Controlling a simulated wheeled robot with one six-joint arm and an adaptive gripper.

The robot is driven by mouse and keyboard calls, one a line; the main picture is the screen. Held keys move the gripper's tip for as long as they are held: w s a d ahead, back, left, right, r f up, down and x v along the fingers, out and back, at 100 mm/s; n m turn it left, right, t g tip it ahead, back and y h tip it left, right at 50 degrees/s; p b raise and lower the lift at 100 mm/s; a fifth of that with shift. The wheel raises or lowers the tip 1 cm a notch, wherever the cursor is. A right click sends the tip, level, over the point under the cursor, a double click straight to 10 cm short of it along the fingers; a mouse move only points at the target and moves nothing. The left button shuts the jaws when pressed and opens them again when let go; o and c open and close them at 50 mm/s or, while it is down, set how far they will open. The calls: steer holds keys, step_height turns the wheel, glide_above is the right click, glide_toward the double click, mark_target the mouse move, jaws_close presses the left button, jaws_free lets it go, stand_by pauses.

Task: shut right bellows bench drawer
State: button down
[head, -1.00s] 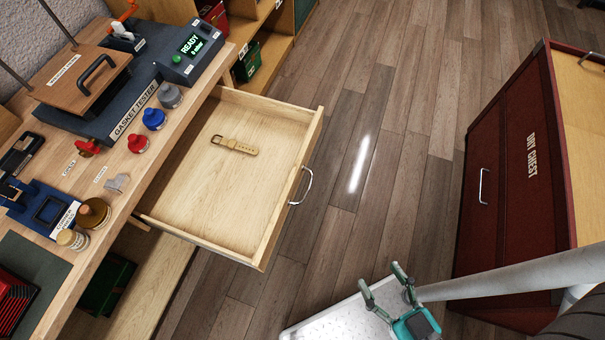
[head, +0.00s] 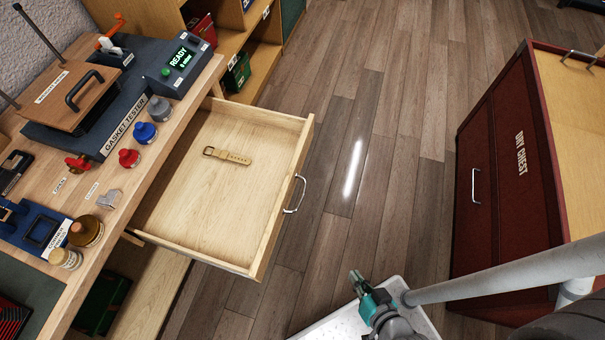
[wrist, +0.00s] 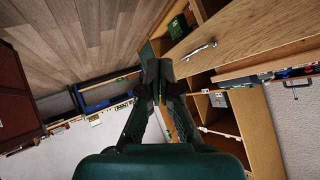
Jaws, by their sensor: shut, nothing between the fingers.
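The pale wooden bench drawer (head: 190,205) stands pulled far out from the bench in the head view. Its silver handle (head: 296,194) is on the front panel, facing right. A tan strap with a buckle (head: 227,156) lies inside it. My gripper (head: 355,275) is shut and empty, below and to the right of the drawer front, apart from it. In the wrist view, my gripper's fingers (wrist: 160,72) are together, and a wooden front with a silver handle (wrist: 200,51) shows at the upper right.
The bench top (head: 135,185) holds a gasket tester (head: 110,115), bottles and small parts. A red dry chest (head: 490,190) stands at the right. Clear wooden floor (head: 375,150) lies between the drawer and the chest. Open shelves (head: 262,60) are at the back.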

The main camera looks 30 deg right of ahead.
steer(key=w+a+f+m+g+y, duration=0.1)
steer(key=w+f+m+g+y, duration=0.15)
steer(key=w+f, duration=0.5)
steer(key=t+y, duration=0.5)
steer(key=y, duration=0.6)
glide_toward(294, 172)
steer(key=shift+m, duration=0.45)
steer(key=x, duration=0.7)
steer(key=shift+w+f, duration=0.25)
